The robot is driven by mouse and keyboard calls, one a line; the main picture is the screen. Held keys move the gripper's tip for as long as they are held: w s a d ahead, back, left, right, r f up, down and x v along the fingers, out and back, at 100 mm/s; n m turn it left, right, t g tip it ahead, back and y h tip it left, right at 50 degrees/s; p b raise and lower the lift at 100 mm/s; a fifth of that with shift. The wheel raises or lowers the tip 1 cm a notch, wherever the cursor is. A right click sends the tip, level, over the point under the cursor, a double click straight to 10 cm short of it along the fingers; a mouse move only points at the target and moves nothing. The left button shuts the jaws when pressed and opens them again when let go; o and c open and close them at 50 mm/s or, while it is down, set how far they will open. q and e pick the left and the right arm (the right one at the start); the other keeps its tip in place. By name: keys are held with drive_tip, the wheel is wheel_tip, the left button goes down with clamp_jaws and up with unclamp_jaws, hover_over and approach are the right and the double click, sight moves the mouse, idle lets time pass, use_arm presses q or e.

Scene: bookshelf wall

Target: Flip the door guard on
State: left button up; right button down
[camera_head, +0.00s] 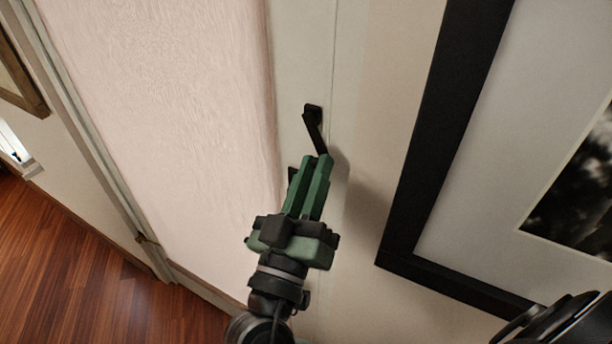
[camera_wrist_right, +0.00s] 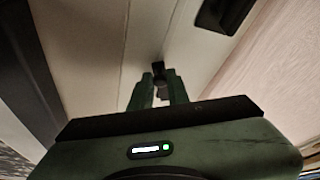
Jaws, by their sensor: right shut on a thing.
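The door guard (camera_head: 313,128) is a black bar on a small mount on the pale frame beside the door. It slants down and right from its mount. My right gripper (camera_head: 322,158), with green fingers, is at the bar's lower end and is shut on it. In the right wrist view the end of the door guard (camera_wrist_right: 158,72) shows between the two fingertips (camera_wrist_right: 159,88). The fingers hide part of the bar's tip. My left gripper is not in view.
A pinkish textured door panel (camera_head: 165,90) is left of the guard. A small black fitting (camera_head: 292,173) sits just below it, partly behind my gripper; a dark fitting (camera_wrist_right: 224,12) shows in the wrist view. A black-framed picture (camera_head: 432,150) hangs to the right. Wooden floor (camera_head: 60,265) shows lower left.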

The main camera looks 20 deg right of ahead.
drive_tip(key=shift+s+d+r+n+y, duration=0.2)
drive_tip(key=shift+s+n+y, duration=0.1)
drive_tip(key=shift+n, duration=0.4)
drive_tip(key=shift+s+d+r+n+y, duration=0.15)
drive_tip(key=shift+n+y, duration=0.15)
drive_tip(key=shift+n, duration=0.4)
drive_tip(key=shift+t+p, duration=0.3)
